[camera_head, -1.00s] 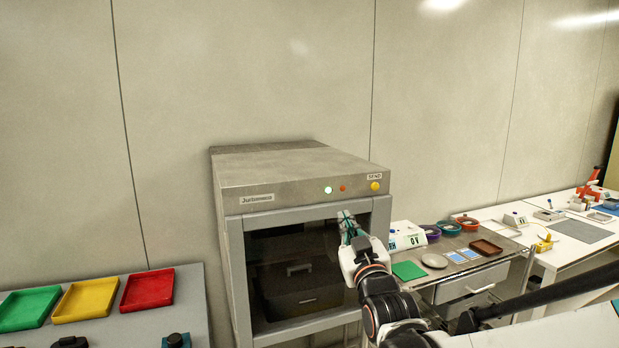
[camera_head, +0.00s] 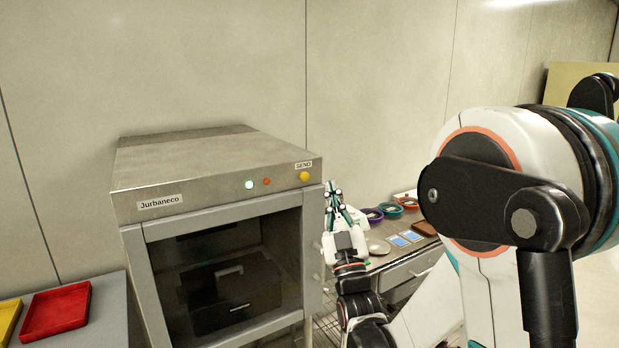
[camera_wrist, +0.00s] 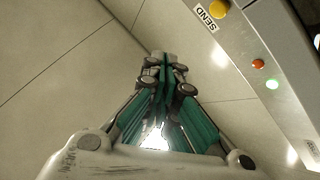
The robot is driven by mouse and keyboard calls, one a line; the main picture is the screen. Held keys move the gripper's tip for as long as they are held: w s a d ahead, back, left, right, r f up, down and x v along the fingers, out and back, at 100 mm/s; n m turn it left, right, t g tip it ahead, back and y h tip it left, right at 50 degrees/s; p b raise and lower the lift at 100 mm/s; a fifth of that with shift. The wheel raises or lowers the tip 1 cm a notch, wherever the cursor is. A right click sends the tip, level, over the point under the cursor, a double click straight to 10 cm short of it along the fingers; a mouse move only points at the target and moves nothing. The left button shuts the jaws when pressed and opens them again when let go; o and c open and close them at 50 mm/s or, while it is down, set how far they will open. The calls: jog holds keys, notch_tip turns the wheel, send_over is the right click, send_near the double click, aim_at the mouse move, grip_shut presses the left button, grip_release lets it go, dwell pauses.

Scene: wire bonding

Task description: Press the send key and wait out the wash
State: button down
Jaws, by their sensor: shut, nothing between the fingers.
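The yellow send key (camera_head: 304,176) is a round button on the upper right of the grey machine's (camera_head: 190,190) front panel, under a SEND label (camera_head: 303,164). The key also shows at the top of the wrist view (camera_wrist: 219,8). A green-white lit lamp (camera_head: 249,184) and a small red lamp (camera_head: 266,181) sit left of it. My gripper (camera_head: 333,186) is shut and empty, pointing up, just right of the machine's front corner and apart from the key. In the wrist view its fingertips (camera_wrist: 167,60) are together. A dark case (camera_head: 232,290) with a handle sits inside the machine's chamber.
A side table at the left holds a red tray (camera_head: 57,312) and a yellow tray (camera_head: 8,318). A bench behind my gripper holds coloured bowls (camera_head: 391,206), blue cards (camera_head: 405,239) and a brown tray (camera_head: 425,228). My arm fills the right side.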

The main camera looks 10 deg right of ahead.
aim_at(305, 177)
jog(key=shift+w, duration=0.15)
jog(key=shift+w+a+p, duration=0.1)
jog(key=shift+w+a, duration=0.35)
jog(key=shift+w, duration=0.9)
jog(key=shift+w+a+p, duration=0.15)
jog(key=shift+w+a, duration=0.35)
jog(key=shift+w, duration=0.9)
jog(key=shift+w+a+p, duration=0.1)
jog(key=shift+w+a, duration=0.35)
jog(key=shift+w, duration=0.9)
jog(key=shift+w, duration=0.1)
jog(key=shift+w+a, duration=0.1)
jog(key=shift+w, duration=0.2)
jog(key=shift+w+a, duration=0.15)
jog(key=shift+w, duration=0.3)
jog(key=shift+s+d+b, duration=0.3)
jog(key=shift+s+b, duration=0.1)
jog(key=shift+s, duration=0.5)
